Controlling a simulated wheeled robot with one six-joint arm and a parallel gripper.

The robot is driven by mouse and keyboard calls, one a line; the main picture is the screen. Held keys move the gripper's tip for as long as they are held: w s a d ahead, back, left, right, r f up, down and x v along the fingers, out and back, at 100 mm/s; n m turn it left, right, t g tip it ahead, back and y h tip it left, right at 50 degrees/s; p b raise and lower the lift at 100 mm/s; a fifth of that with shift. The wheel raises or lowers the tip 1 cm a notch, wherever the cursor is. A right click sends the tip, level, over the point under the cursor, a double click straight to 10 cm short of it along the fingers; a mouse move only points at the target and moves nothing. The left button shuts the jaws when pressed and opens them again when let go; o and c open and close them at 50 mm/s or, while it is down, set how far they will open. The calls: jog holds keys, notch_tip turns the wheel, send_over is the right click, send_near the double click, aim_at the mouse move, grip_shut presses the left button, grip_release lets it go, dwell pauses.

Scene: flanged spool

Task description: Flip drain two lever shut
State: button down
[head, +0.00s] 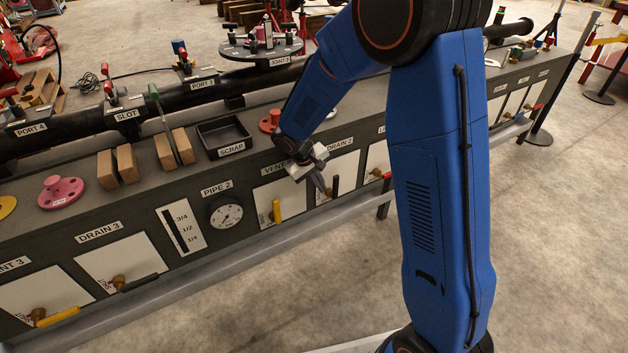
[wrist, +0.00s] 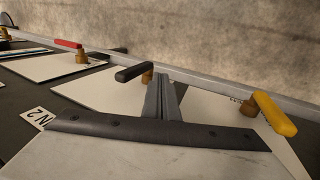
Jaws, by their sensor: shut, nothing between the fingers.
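The drain two lever (head: 336,184) is a short black handle on a pale panel under the partly covered DRAIN 2 label (head: 340,145). It looks upright in the head view. In the wrist view the black lever (wrist: 133,72) points left from its brass valve (wrist: 147,77). My gripper (head: 319,184) is shut and empty, just left of the lever in the head view. In the wrist view its fingertips (wrist: 160,78) are right beside the brass valve; I cannot tell whether they touch it.
A yellow lever (head: 276,210) stands on the panel to the left; it also shows in the wrist view (wrist: 273,114). A red lever (wrist: 68,43) is on the other side. A rail (wrist: 210,80) runs along the panels' lower edge. A gauge (head: 226,213) is further left.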

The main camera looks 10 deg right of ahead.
aim_at(334, 186)
jog(key=shift+w+d+r, duration=0.1)
jog(key=shift+w+d, duration=0.15)
jog(key=shift+d, duration=0.4)
jog(key=shift+w+d, duration=0.2)
jog(key=shift+d, duration=0.45)
jog(key=shift+d, duration=0.1)
jog(key=shift+w+d+r+g+y, duration=0.15)
jog(key=shift+d+y, duration=0.2)
jog(key=shift+y, duration=0.05)
jog(key=shift+w+d+r+g+y, duration=0.1)
jog(key=shift+d+g+y, duration=0.05)
jog(key=shift+d+y, duration=0.25)
jog(key=w+d+f+g+y, duration=0.4)
jog(key=d+f+y, duration=0.3)
jog(key=d+y, duration=0.5)
jog(key=shift+f+y, duration=0.35)
jog(key=shift+y, duration=0.15)
jog(key=shift+s+f, duration=0.15)
jog(key=shift+f, duration=0.1)
